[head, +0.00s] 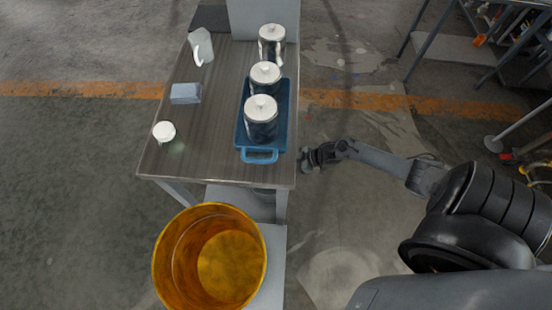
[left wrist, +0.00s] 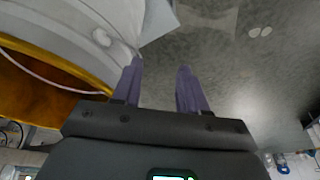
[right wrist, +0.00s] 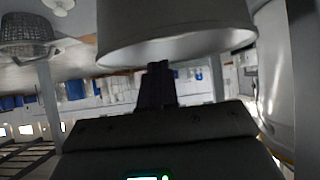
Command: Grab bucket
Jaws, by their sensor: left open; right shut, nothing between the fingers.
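A yellow-orange bucket (head: 212,255) stands open end up at the near end of the table, beside its front legs, and its inside looks empty. My left gripper (left wrist: 158,85) is open with nothing between its fingers. It is outside the head view. An orange-yellow curved surface (left wrist: 40,88), which looks like the bucket, lies left of its fingers in the left wrist view, with a thin pale line across it. My right gripper (head: 312,158) is just right of the table's near right corner. Its fingers are shut and empty in the right wrist view (right wrist: 155,88).
The table (head: 195,130) carries a blue tray (head: 240,140) with lidded canisters along its right side. A white round lid (head: 164,131), a grey-blue block (head: 186,93) and a clear jug (head: 202,46) stand on the left. A shelf rack (head: 455,48) is far right.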

